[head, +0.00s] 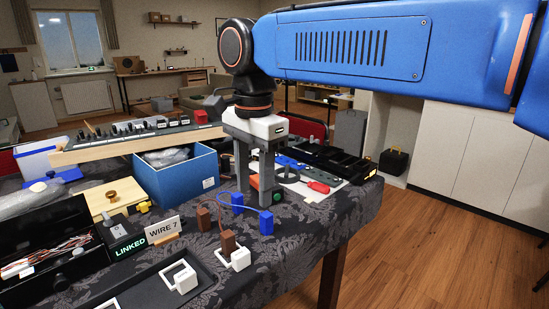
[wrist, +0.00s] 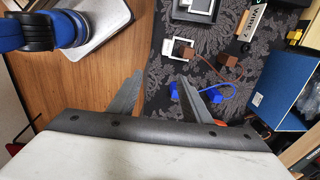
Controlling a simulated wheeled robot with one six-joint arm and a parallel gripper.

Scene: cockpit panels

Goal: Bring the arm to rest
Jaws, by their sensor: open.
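My gripper (head: 258,190) hangs pointing down from the blue arm over the right part of the cloth-covered table (head: 310,230). In the wrist view my gripper (wrist: 158,90) has its two grey fingers spread apart, with nothing between them. Below and between them I see the table's edge, dark cloth on one side and wooden floor on the other. In the head view the fingers stand in front of a red-orange and green item (head: 277,188); I cannot tell whether they touch it.
A blue wire (head: 246,199) and brown wire (head: 222,222) with block ends lie near the gripper. Floor (head: 440,240) at right is clear.

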